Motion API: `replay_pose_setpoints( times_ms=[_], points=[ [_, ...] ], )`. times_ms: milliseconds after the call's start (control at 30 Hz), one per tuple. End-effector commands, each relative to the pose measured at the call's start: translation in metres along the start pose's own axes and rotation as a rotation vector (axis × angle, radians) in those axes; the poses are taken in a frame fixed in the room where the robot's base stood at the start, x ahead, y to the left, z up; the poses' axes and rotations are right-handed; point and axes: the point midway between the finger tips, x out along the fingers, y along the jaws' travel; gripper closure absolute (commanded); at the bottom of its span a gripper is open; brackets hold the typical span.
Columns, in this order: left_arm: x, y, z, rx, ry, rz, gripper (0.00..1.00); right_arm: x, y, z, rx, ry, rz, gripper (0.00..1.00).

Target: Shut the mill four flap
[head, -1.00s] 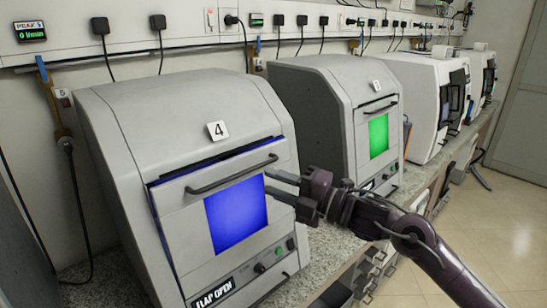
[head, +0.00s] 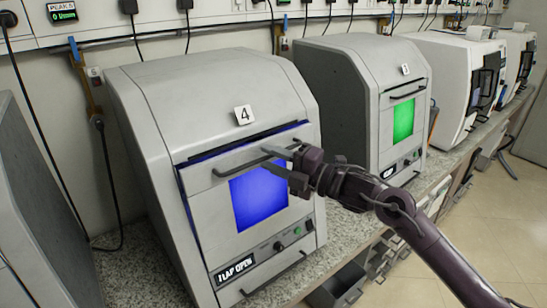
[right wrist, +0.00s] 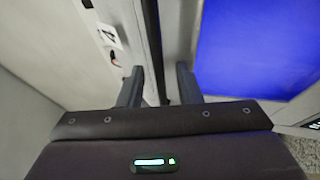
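A dark bar handle (head: 232,167) crosses the flap above the window. My right gripper (head: 270,159) is at the handle's right part, fingers apart. In the right wrist view, the dark handle bar (right wrist: 153,45) runs between the open fingers (right wrist: 160,85); I cannot tell if either touches it. My left gripper is out of view.
A similar grey machine with a green window (head: 403,120) stands to the right, with white machines (head: 445,80) beyond it. All stand on a speckled counter (head: 345,235). Another grey body (head: 35,200) is close on the left. Cables hang on the back wall. Floor is clear at right.

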Motion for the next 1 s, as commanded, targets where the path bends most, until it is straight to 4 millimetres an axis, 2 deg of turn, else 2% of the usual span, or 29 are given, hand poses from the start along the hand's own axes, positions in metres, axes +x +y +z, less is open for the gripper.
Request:
replay_pose_setpoints(
  times_ms=[67, 300, 600, 833, 1000],
  points=[
    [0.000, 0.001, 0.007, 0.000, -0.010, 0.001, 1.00, 0.000, 0.000, 0.000, 0.000, 0.000, 0.000, 0.70],
    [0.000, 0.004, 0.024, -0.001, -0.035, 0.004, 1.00, 0.000, 0.000, 0.000, 0.000, 0.000, 0.000, 1.00],
    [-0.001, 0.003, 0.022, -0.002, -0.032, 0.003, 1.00, 0.001, 0.000, 0.000, 0.001, 0.001, -0.003, 1.00],
    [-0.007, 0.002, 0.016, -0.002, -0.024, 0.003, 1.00, 0.023, 0.001, 0.009, 0.034, 0.002, -0.082, 1.00],
    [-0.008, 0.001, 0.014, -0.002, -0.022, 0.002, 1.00, 0.029, -0.002, 0.012, 0.045, 0.000, -0.110, 1.00]
  ],
)
